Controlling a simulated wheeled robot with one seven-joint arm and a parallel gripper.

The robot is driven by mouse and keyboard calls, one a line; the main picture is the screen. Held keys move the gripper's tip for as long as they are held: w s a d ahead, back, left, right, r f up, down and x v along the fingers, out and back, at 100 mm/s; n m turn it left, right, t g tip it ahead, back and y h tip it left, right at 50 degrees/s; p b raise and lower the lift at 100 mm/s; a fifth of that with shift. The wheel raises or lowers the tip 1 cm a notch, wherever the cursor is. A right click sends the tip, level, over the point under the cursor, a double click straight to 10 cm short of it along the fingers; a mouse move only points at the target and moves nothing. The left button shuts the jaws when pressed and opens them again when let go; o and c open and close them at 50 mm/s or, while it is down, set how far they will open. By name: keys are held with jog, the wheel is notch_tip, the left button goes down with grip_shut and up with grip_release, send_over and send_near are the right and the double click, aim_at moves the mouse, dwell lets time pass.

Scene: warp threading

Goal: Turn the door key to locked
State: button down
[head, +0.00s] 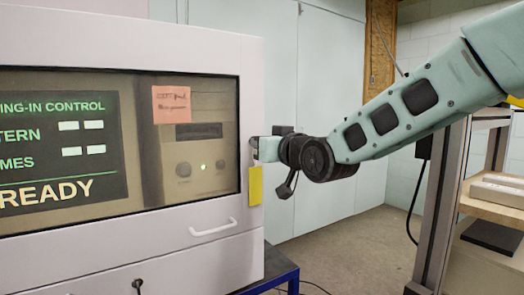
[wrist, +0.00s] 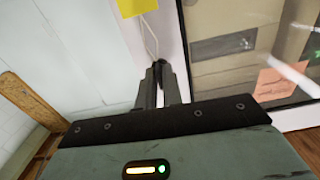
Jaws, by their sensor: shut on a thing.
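The grey cabinet (head: 150,50) has a door with a dark window (head: 208,95) and a white handle (head: 213,228). My gripper (head: 257,148) is at the door's right edge, level with the window's lower half. It also shows in the wrist view (wrist: 160,70), where its two dark fingers are close together, pointing at the door frame. They are shut on the door key, which they hide, so its angle cannot be told. A yellow tag (head: 255,185) hangs just below the gripper; it also shows in the wrist view (wrist: 137,6), with a thin cord running toward the fingers.
Behind the window are a READY screen (head: 60,150), a pink note (head: 172,104) and a panel with knobs. A small black knob or key (head: 138,284) is low on the cabinet front. Shelving (head: 490,190) stands at right. The floor between is open.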

jog(key=shift+n, duration=0.3)
jog(key=c, duration=1.6)
grip_release()
jog(key=b+v, duration=0.1)
jog(key=v, duration=1.6)
jog(key=shift+d, duration=0.2)
jog(key=shift+s, duration=0.15)
